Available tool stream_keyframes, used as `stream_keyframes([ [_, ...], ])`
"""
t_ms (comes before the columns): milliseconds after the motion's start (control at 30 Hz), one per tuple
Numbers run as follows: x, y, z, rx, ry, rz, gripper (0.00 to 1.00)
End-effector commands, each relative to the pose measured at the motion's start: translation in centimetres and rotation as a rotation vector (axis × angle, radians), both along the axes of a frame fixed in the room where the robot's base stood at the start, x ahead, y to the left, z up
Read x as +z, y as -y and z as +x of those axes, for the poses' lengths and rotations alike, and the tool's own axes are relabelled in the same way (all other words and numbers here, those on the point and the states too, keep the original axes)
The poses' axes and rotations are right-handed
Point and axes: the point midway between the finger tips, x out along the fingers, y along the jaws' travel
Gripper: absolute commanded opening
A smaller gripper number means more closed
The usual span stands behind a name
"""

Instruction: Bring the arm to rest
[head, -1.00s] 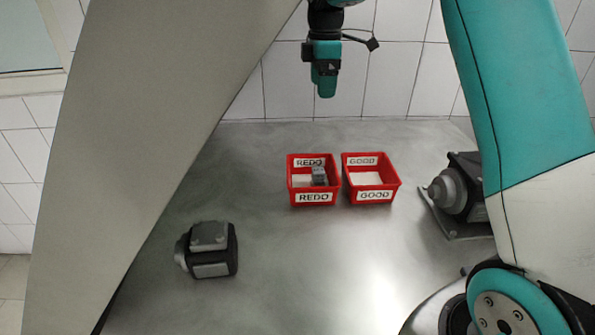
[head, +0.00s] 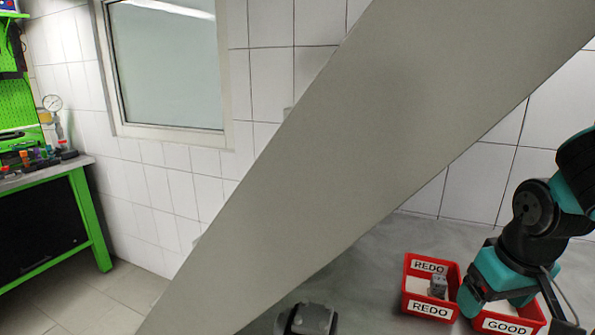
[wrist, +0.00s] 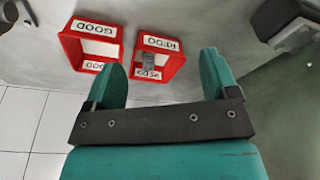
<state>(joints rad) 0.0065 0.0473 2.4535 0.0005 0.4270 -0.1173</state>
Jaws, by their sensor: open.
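My arm shows at the right edge of the head view, bent, with my gripper (head: 470,298) hanging in front of the bins and overlapping the GOOD bin in the picture. In the wrist view my gripper (wrist: 161,62) has its two teal fingers spread wide, with nothing between them. The red REDO bin (wrist: 178,66) and red GOOD bin (wrist: 66,47) lie beyond the fingertips there, apart from them. A small grey part (head: 438,286) sits in the REDO bin (head: 408,290). The GOOD bin (head: 540,325) is partly hidden by my gripper.
A dark grey pump (head: 308,318) stands on the grey table (head: 372,265), cut off by the bottom edge. A tiled wall (head: 270,85) with a window is behind. A green workbench (head: 85,215) with tools stands far left.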

Motion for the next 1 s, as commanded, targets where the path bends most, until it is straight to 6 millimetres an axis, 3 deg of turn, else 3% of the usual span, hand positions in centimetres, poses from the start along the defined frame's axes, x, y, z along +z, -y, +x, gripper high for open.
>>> stream_keyframes([
  [33, -0.5, -0.2, -1.7, -0.054, 0.009, 0.013, 0.8],
  [100, -0.6, -1.1, -3.3, -0.094, 0.023, 0.045, 0.8],
  [300, 3.0, -8.9, -6.7, 0.186, -0.033, 0.197, 0.8],
  [500, 6.1, -13.7, -11.6, 0.446, -0.091, 0.283, 0.8],
  [667, 7.0, -14.8, -13.5, 0.537, -0.114, 0.303, 0.8],
  [1000, 7.0, -14.8, -13.6, 0.538, -0.116, 0.303, 0.8],
])
